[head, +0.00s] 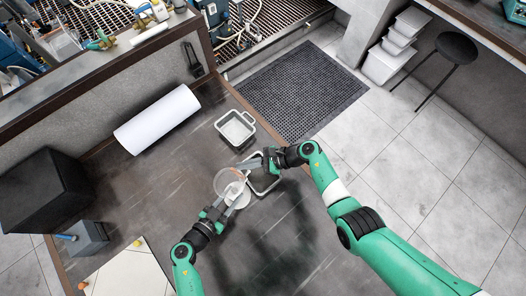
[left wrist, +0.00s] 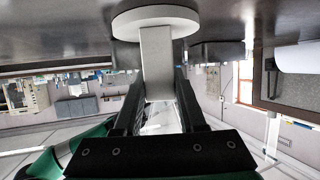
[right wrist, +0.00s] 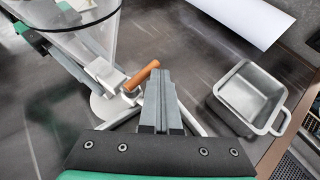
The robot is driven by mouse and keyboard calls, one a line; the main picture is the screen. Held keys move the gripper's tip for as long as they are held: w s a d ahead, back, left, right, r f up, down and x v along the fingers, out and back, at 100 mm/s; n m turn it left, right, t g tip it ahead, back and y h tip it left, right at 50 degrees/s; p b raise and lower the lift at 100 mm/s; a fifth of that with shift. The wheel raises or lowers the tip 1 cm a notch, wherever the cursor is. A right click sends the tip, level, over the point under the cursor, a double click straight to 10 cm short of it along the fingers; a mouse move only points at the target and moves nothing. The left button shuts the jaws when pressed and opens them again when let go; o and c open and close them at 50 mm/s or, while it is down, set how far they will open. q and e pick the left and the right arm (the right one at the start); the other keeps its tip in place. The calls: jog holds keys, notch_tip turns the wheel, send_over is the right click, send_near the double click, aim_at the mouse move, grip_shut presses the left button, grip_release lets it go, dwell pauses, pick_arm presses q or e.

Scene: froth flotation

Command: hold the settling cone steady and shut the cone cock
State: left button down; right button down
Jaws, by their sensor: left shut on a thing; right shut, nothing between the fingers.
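The clear settling cone (head: 228,180) stands on the dark bench. It also shows at the upper left of the right wrist view (right wrist: 92,38), above a pale valve block (right wrist: 104,74) with an orange cock handle (right wrist: 141,75), which slants up to the right. My left gripper (head: 232,197) is shut on the cone's pale stand post (left wrist: 157,62), near the round white base (left wrist: 155,22). My right gripper (head: 256,163), fingers together and empty, has its tips (right wrist: 158,72) right beside the handle; I cannot tell whether they touch it.
A grey-white tray (right wrist: 227,97) with a handle stands farther back on the bench. A second, rimmed tray (head: 273,187) lies partly under my right gripper. A white roll (head: 157,119) lies at the back left. Grey boxes and a pale board (head: 130,272) occupy the left side.

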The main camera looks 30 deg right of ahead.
jog(key=v, duration=1.2)
pick_arm(q)
jog(key=shift+c, duration=2)
grip_release()
pick_arm(e)
jog(key=shift+w, duration=0.1)
